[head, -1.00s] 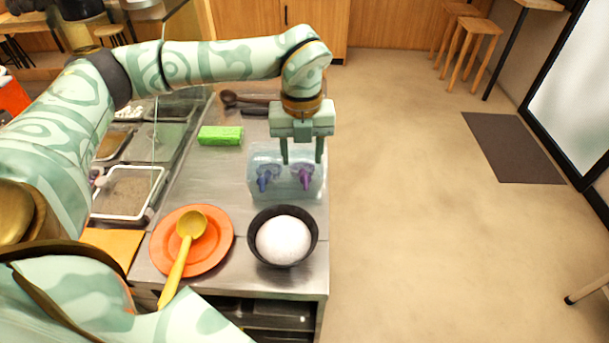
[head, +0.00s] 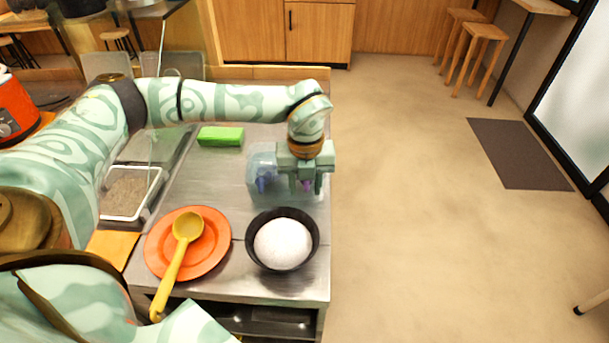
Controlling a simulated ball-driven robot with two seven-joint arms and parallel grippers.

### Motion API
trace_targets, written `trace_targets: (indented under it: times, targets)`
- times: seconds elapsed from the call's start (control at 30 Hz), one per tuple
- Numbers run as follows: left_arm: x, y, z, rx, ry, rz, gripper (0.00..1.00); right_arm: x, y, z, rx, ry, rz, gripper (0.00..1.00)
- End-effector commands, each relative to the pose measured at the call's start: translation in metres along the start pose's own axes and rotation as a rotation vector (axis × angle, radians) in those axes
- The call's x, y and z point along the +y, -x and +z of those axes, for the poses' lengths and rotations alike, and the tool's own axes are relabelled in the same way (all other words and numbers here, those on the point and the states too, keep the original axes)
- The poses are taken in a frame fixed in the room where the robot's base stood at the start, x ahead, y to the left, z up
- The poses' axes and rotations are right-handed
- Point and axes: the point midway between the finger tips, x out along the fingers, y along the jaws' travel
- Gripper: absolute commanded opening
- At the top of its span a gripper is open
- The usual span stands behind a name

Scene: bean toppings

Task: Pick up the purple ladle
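The purple ladle (head: 307,186) stands in a clear, see-through holder (head: 262,158) near the right edge of the steel counter. Only a small purple part of it shows below my gripper. A blue ladle (head: 263,184) stands to its left in the same holder. My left gripper (head: 306,188) points down over the right half of the holder. Its two fingers are apart, one on each side of the purple part, and I see no closing on it. The gripper body hides the ladle's top. My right gripper is out of view.
A black bowl (head: 253,247) with a white mound stands in front of the holder. A yellow ladle (head: 173,270) rests on an orange plate (head: 215,255) to the left. A green block (head: 220,136) lies behind. The floor right of the counter is clear.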

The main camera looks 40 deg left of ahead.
Motion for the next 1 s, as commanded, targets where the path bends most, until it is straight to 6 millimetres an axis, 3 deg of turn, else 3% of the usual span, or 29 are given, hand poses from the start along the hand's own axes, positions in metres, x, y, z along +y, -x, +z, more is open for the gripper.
trace_targets:
  times: [0.03, 0.1, 0.13, 0.47, 0.8, 1.0]
  targets:
    - [0.000, 0.000, 0.000, 0.000, 0.000, 0.000, 0.22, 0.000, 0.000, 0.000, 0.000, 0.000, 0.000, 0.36]
    - [0.000, 0.000, 0.000, 0.000, 0.000, 0.000, 0.03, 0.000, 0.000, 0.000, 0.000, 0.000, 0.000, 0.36]
    - [0.000, 0.000, 0.000, 0.000, 0.000, 0.000, 0.00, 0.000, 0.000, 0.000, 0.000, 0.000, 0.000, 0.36]
    - [0.000, 0.007, 0.000, -0.001, 0.001, -0.001, 0.00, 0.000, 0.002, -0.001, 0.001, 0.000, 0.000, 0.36]
    - [-0.001, 0.078, 0.000, -0.004, 0.000, -0.003, 0.00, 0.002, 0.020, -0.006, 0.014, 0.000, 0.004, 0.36]
    - [0.000, 0.100, 0.000, -0.001, 0.000, -0.002, 0.00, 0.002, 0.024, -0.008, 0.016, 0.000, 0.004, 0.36]
